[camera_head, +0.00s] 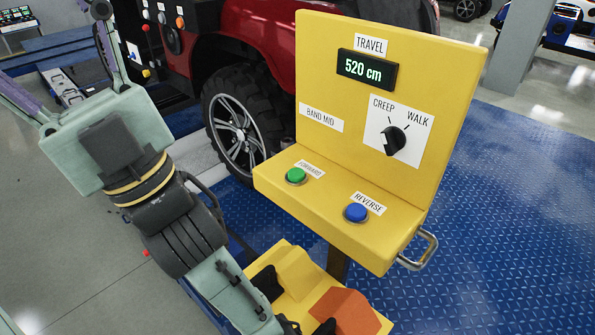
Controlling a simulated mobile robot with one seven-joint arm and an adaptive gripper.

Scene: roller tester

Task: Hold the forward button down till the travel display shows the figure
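The yellow control panel (450,95) stands right of centre. Its travel display (367,69) reads "520 cm" in pale green digits. The green forward button (296,176) is on the left of the lower ledge, and nothing touches it. The blue reverse button (356,213) is to its right. A black knob (394,141) sits below the marks CREEP and WALK; I cannot tell clearly which it points to. My gripper (52,48) is at the upper left, well away from the buttons, with its fingers spread and pointing up-left. Its fingertips are partly cut off by the frame edge.
A "BAND MID" label (321,117) is on the panel. A metal handle (418,250) sticks out at its right lower side. A red vehicle (262,35) with a large wheel (238,125) stands behind. Blue tread plate (500,240) covers the floor at right.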

